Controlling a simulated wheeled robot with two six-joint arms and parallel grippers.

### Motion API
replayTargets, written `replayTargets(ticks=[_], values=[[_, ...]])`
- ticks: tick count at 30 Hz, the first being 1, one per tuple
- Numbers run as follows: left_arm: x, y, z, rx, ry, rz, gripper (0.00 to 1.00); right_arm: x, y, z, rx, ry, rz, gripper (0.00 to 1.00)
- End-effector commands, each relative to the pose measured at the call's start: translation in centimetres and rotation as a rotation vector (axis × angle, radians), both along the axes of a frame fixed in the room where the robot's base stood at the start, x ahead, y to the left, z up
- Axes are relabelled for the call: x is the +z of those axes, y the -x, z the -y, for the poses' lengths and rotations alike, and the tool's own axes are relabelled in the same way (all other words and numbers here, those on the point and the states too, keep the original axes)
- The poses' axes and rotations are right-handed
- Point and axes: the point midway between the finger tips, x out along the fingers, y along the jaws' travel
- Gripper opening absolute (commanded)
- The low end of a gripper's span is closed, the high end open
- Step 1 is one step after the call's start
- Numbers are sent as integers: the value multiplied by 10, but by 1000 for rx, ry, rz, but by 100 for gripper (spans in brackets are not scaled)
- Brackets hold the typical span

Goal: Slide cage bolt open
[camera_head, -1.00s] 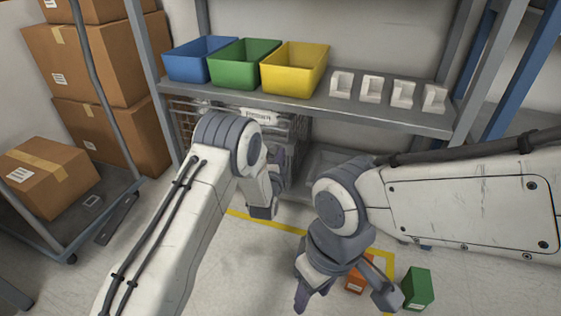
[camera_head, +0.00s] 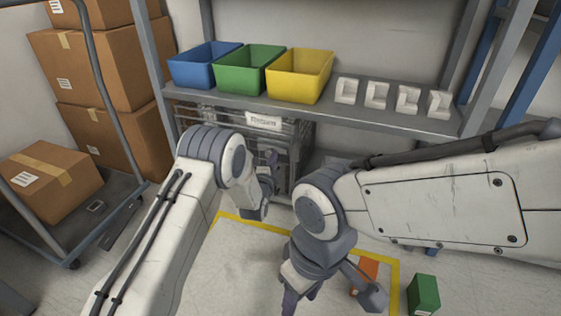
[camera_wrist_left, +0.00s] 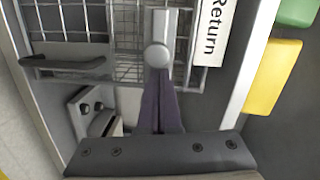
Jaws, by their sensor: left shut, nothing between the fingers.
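The wire cage (camera_head: 300,130) sits under the shelf, partly hidden by my left arm; its mesh (camera_wrist_left: 80,20) fills the upper left of the left wrist view. In that view, a light grey bar with a round knob (camera_wrist_left: 158,54), apparently the bolt, stands in front of the mesh. My left gripper (camera_wrist_left: 160,76) is shut and empty, its dark fingertips at the knob's lower edge; I cannot tell whether they touch. In the head view the left gripper (camera_head: 271,160) is in front of the cage. My right gripper (camera_head: 332,297) is open and empty, low over the floor.
A dark handle (camera_wrist_left: 62,66) is left of the knob and a "Return" label (camera_wrist_left: 212,30) right of it. Blue, green and yellow bins (camera_head: 300,78) stand on the shelf above. An orange box (camera_head: 368,268) and green box (camera_head: 424,293) are on the floor near the right gripper.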

Motion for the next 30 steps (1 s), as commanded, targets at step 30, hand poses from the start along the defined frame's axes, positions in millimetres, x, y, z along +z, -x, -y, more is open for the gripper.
replayTargets(ticks=[30], values=[[10,109,2,7,-1,-1,0,61,0,0,0,0,0,50]])
